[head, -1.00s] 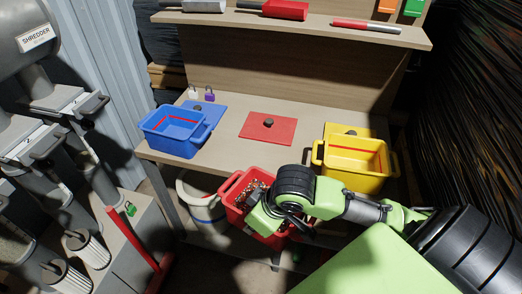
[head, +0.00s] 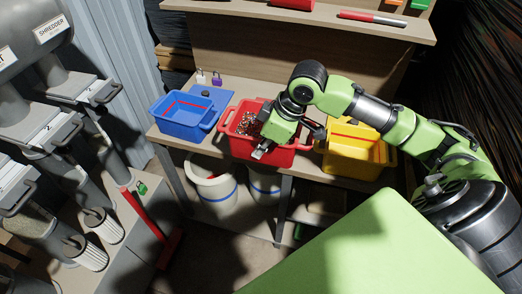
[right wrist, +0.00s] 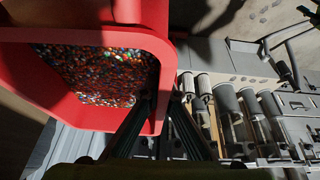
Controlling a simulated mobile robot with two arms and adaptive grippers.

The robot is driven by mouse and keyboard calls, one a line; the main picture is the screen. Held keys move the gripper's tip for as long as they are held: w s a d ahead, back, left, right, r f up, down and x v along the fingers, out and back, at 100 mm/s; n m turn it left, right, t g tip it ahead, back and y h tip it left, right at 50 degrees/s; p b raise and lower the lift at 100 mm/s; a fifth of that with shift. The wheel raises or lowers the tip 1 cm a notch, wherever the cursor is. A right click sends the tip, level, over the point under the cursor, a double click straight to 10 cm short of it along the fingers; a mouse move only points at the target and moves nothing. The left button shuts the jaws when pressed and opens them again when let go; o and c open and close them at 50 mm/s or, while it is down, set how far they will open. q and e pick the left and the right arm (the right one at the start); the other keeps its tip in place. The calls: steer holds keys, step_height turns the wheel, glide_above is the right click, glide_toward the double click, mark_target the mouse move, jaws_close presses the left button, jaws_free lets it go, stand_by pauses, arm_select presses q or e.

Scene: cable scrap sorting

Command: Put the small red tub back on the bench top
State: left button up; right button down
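The small red tub (head: 238,142) is at the front of the bench top (head: 219,98), between the blue and yellow tubs. It is upright or nearly so and holds many-coloured bits. I cannot tell whether its base touches the bench. My right gripper (head: 262,150) is at the tub's near wall. In the right wrist view my gripper's dark fingers (right wrist: 163,103) are on either side of the wall of the red tub (right wrist: 105,119), pinching it near a corner. My left gripper is not in view.
A blue tub (head: 176,130) stands to the left and a yellow tub (head: 343,164) to the right, close to the red tub. Padlocks (head: 208,78) stand at the back left. A white bucket (head: 213,189) is under the bench. The shredder (head: 48,30) is at the left.

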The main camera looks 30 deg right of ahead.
steer(key=w+d, duration=0.1)
steer(key=w+f, duration=0.1)
steer(key=w, duration=0.1)
steer(key=w+d+f+p, duration=0.1)
steer(key=w, duration=0.1)
steer(key=shift+w+d, duration=0.2)
steer(key=shift+d, duration=0.1)
steer(key=w+f, duration=0.1)
steer(key=w+d+f, duration=0.1)
steer(key=f, duration=0.1)
steer(key=w+f, duration=0.1)
steer(key=shift+w+d+f+p, duration=0.2)
steer(key=shift+d+f+p, duration=0.1)
steer(key=shift+d+p, duration=0.1)
steer(key=shift+w+d+f, duration=0.15)
steer(key=shift+w+f, duration=0.1)
steer(key=shift+f, duration=0.15)
steer(key=shift+f+p, duration=0.3)
steer(key=shift+f, duration=0.1)
steer(key=shift+w+f+p, duration=0.1)
steer(key=shift+f+p, duration=0.25)
steer(key=shift+f, duration=0.9)
steer(key=c, duration=2.4)
jaws_free()
steer(key=shift+s+f, duration=0.3)
steer(key=shift+c, duration=0.2)
steer(key=shift+o, duration=0.8)
steer(key=shift+s+r, duration=0.1)
